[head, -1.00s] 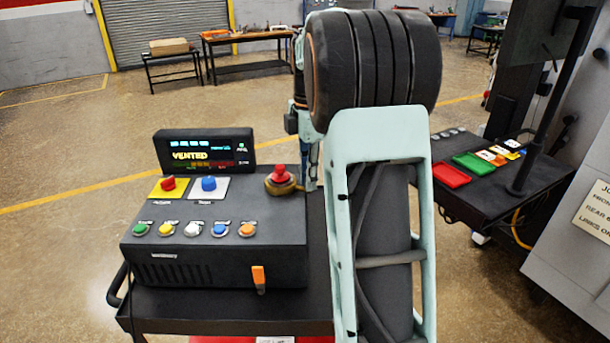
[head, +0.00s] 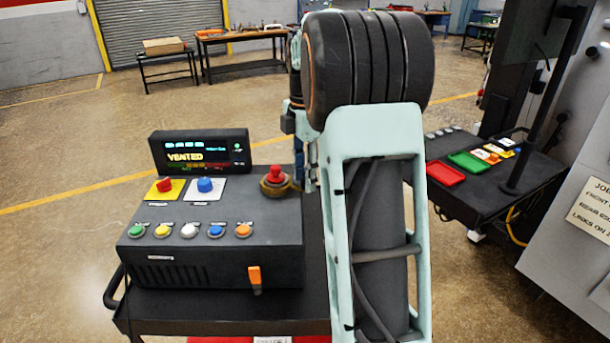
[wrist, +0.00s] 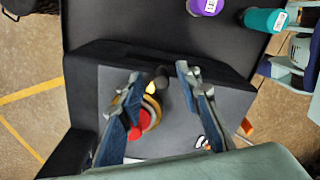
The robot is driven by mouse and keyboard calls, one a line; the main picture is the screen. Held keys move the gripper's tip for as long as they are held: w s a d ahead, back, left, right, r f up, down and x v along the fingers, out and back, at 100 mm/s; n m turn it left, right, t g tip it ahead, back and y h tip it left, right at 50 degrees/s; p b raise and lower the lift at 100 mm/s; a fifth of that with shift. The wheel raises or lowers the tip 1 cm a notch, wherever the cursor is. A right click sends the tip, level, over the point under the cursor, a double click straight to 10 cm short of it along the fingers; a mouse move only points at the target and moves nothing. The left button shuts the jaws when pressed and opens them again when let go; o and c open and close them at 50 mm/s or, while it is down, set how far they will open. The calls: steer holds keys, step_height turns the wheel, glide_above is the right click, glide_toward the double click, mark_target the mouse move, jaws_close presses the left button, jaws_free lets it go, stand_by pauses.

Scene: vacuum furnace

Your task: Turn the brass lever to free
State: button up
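The brass lever's collar (head: 277,188) sits under a red knob (head: 276,174) at the right end of the black console's top. In the wrist view, the brass part (wrist: 153,106) curves beside the red knob (wrist: 139,124), and a dark stub with a pale tip (wrist: 157,80) shows close to it. My gripper (wrist: 160,79) is open, with its two blue-grey fingers apart and the dark stub in the gap between them. The left finger overlaps the red knob in the picture; I cannot tell whether anything touches. In the head view my arm hides most of the gripper.
The console (head: 210,262) carries a display (head: 201,150) reading VENTED, several coloured buttons and an orange switch (head: 255,279). Purple (wrist: 205,6) and teal (wrist: 264,19) cylinders lie near the console. A second cart with red and green trays (head: 466,162) stands right.

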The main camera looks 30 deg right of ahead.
step_height(320, 180, up, 12)
stand_by(0.6)
stand_by(0.5)
